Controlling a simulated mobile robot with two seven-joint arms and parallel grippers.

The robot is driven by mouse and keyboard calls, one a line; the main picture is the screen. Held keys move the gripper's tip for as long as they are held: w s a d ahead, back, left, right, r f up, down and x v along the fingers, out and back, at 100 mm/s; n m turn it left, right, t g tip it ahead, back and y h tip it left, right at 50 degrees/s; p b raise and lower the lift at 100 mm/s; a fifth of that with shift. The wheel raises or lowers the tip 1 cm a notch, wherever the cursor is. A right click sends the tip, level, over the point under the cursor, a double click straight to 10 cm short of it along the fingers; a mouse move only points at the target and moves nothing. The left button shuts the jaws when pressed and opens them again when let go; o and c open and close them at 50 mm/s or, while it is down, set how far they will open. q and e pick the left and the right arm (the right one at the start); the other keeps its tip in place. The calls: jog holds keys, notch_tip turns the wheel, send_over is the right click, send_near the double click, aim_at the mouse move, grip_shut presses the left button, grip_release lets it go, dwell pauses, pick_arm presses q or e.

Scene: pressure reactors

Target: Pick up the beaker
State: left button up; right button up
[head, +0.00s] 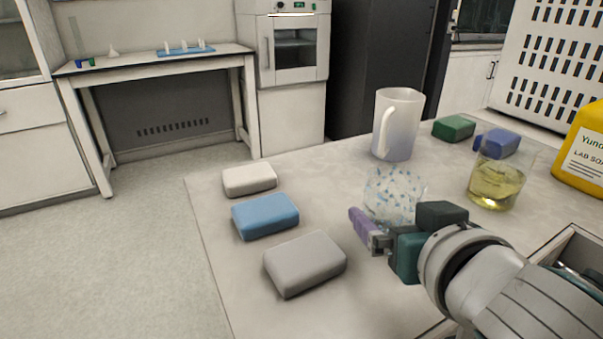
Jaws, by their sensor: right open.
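A clear glass beaker (497,180) with yellow liquid stands upright on the table at the right. A second clear, rounded vessel (394,190) holds white and blue bits and stands left of it, near the middle. Which of the two the task means, I cannot tell. My right gripper (372,232) comes in from the lower right, open and empty, just in front of the speckled vessel. A purple finger shows, and the gripper covers the vessel's lower part. Whether they touch is unclear. My left gripper is out of view.
A frosted jug (400,120) stands behind the speckled vessel. Green (454,128) and dark blue (498,143) blocks lie behind the beaker. White (249,179), blue (265,215) and grey (305,263) blocks line the left edge. A yellow soap bottle (583,150) stands far right.

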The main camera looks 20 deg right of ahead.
jog(key=shift+x, duration=1)
jog(key=shift+c, duration=0.2)
jog(key=c, duration=1.4)
